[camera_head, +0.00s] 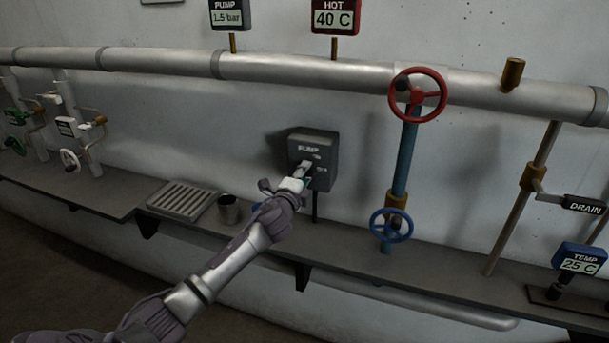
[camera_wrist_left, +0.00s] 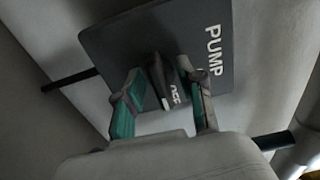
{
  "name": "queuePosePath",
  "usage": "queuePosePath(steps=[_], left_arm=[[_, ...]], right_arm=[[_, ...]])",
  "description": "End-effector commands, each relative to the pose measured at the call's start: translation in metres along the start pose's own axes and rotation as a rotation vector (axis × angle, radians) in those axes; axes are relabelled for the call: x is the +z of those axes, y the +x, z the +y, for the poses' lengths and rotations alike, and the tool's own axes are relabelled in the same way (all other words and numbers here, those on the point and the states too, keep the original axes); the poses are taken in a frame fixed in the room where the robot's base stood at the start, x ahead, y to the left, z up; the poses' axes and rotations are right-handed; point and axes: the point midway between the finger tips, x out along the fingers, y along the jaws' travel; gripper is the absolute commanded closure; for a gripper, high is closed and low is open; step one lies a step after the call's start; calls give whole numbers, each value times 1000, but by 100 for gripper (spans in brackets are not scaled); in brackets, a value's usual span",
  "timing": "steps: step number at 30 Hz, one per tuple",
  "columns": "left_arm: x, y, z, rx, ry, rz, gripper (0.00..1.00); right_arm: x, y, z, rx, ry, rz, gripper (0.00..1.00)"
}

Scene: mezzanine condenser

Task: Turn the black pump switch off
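The dark grey pump switch box (camera_head: 325,150) is on the wall above the shelf, with the word PUMP on its face. My left gripper (camera_head: 302,176) is at the front of the box and covers part of it. In the left wrist view the box (camera_wrist_left: 110,45) fills the upper middle. The black switch lever (camera_wrist_left: 160,76) stands between the two teal-padded fingers of my left gripper (camera_wrist_left: 165,108). The fingers are spread, with a gap on the left of the lever; I cannot tell if the right finger touches it. An OFF label shows beside the lever. My right gripper is out of view.
A red valve wheel (camera_head: 417,95) and a blue valve wheel (camera_head: 391,225) are right of the box. A large pipe (camera_head: 300,73) runs above.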

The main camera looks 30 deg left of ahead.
Motion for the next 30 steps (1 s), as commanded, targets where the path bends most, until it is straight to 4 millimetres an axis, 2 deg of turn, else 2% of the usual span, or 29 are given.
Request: queuePosePath(steps=[4, 8, 15, 21, 25, 30], left_arm=[[0, -3, 0, 0, 0, 0, 61], [0, -19, 1, 1, 1, 0, 61], [0, -70, 2, 2, 0, 2, 61], [0, -105, 2, 2, 0, 1, 61], [0, -116, 1, 1, 0, 0, 61], [0, -120, 0, 0, 0, 0, 61]], right_arm=[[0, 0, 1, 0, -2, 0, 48], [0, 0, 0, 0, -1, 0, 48], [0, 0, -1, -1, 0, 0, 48], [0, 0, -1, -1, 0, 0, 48], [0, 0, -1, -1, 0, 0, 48], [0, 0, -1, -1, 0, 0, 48]])
